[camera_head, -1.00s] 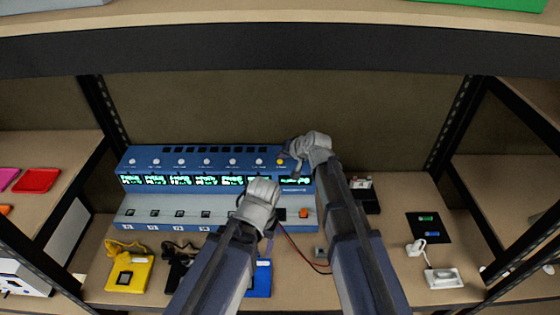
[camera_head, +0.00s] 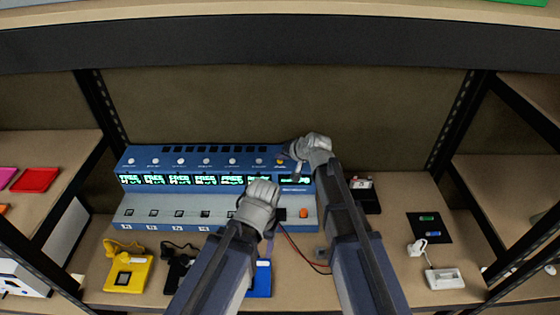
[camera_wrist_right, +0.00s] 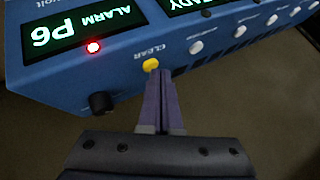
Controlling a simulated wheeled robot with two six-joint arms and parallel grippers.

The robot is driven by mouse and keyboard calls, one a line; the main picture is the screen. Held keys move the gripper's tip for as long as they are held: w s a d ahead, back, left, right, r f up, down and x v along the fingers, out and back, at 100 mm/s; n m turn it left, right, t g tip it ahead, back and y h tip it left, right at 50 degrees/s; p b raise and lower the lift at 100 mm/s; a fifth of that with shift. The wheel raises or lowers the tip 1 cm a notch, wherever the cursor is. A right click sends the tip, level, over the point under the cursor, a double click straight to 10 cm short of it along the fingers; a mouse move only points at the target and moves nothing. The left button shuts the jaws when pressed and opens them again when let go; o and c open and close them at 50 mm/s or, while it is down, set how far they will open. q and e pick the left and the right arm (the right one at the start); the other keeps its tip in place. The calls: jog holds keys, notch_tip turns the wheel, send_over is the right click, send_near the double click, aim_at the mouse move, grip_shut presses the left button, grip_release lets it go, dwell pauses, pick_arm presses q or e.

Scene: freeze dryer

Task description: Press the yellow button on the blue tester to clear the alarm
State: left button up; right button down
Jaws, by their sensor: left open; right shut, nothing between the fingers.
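The blue tester (camera_head: 145,165) stands on the shelf, with a row of lit displays and several white buttons. Its yellow button (camera_head: 280,162) is at the right end of that row. In the right wrist view the yellow button (camera_wrist_right: 150,64) is marked CLEAR, beside a display (camera_wrist_right: 75,25) reading ALARM P6 and a lit red lamp (camera_wrist_right: 93,47). My right gripper (camera_wrist_right: 160,75) is shut and empty, its tips right at the yellow button; I cannot tell if they touch it. My left gripper (camera_head: 266,232) is open over the tester's lower front, its fingers partly hidden.
A yellow device (camera_head: 128,274), a black one (camera_head: 178,275) and a blue one (camera_head: 260,280) lie in front of the tester. An orange button (camera_head: 304,213) and red and black wires are near my arms. A white device (camera_head: 445,279) and black mat (camera_head: 429,228) lie right.

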aim_at(282, 164)
pick_arm(q)
jog(key=shift+f, duration=0.1)
pick_arm(e)
jog(key=shift+f, duration=0.15)
pick_arm(q)
jog(key=shift+r+p, duration=0.45)
jog(key=shift+r, duration=0.1)
pick_arm(e)
jog(key=shift+r, duration=0.6)
pick_arm(q)
jog(key=shift+r, duration=0.1)
notch_tip(282, 164, up, 6)
jog(key=p, duration=0.6)
pick_arm(e)
notch_tip(282, 164, up, 6)
